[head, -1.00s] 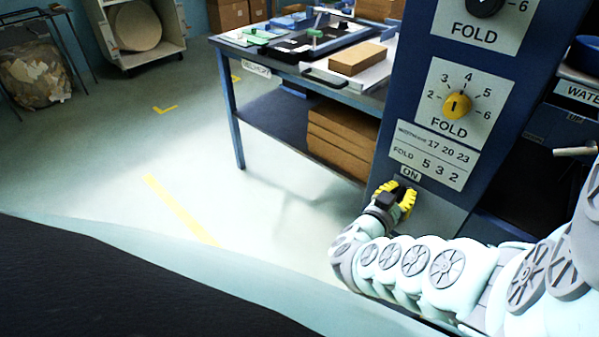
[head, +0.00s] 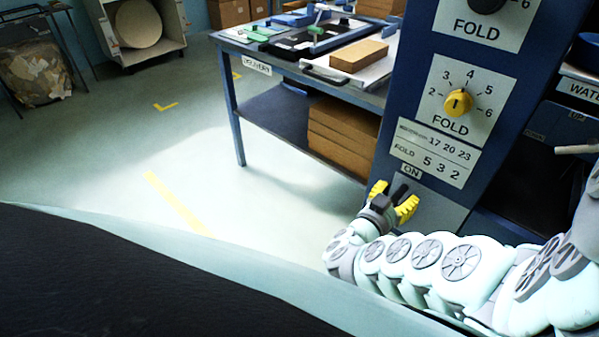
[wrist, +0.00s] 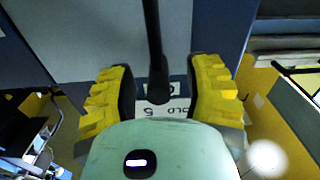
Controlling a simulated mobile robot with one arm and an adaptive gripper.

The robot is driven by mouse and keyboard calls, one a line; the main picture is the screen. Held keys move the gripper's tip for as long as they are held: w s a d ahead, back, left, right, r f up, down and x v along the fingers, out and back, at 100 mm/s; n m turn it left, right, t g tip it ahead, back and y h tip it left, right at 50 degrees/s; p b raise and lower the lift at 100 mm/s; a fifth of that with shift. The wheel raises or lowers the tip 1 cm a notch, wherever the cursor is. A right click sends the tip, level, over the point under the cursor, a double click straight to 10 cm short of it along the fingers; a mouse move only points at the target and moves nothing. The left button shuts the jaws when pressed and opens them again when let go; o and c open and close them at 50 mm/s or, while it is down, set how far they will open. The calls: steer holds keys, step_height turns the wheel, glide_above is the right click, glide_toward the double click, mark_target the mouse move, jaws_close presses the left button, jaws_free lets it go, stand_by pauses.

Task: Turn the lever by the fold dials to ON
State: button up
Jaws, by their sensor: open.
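The dark lever (wrist: 155,45) runs down from the top of the wrist view and ends in a rounded tip between my two yellow fingers. In the head view a short dark bar that seems to be the lever (head: 399,191) shows between the fingers, just below the ON label (head: 411,171). My gripper (head: 392,199) is open at the lower part of the blue panel, with a finger on each side of the lever. In the wrist view gaps show between the lever and both fingers of my gripper (wrist: 161,82). The lever's pivot is not clearly visible.
Above the lever are a number plate (head: 434,153) and a yellow-knobbed fold dial (head: 458,103), with a black-knobbed dial (head: 488,3) higher up. A blue workbench (head: 238,115) stands behind the panel to the left. The floor left of the panel is clear.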

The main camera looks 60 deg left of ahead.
steer(key=v, duration=1)
steer(key=shift+a, duration=0.15)
